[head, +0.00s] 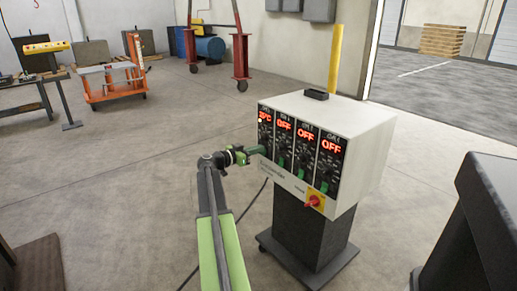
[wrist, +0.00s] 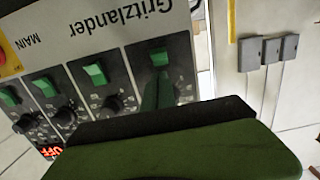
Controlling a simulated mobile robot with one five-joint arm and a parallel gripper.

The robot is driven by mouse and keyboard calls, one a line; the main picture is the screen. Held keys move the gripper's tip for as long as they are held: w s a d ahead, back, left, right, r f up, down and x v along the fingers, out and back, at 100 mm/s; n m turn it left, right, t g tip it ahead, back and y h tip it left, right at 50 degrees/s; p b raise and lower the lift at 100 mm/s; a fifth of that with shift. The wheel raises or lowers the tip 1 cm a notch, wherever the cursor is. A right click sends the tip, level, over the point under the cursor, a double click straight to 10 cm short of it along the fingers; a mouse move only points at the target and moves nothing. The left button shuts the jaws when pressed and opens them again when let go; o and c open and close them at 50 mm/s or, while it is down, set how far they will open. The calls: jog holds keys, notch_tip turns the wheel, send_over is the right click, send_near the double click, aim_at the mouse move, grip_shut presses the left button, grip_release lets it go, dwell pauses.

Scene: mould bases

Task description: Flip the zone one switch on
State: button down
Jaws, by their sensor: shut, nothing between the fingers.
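The white controller box (head: 350,115) stands on a dark wheeled pedestal with four zone panels on its front. The leftmost, zone one, display (head: 265,115) shows a lit red temperature reading; the other three read OFF. In the inverted wrist view, the green zone one switch (wrist: 160,57) is at the right end of the row. My gripper (head: 261,150) is shut and empty at the lower part of the zone one panel. Its dark green fingers (wrist: 158,88) end close to that switch; I cannot tell whether they touch. They hide the zone one knob.
The red and yellow main switch (head: 314,201) is at the panel's lower right. Other green switches (wrist: 95,74) lie beside zone one. A dark machine (head: 490,215) stands at right. An orange cart (head: 110,82) is far left. The floor left of the controller is mostly clear.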

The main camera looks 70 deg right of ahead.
jog(key=w+a+r+p, duration=0.3)
jog(key=w+a+r, duration=0.1)
jog(key=a, duration=0.6)
jog(key=shift+w, duration=0.9)
jog(key=shift+a, duration=0.1)
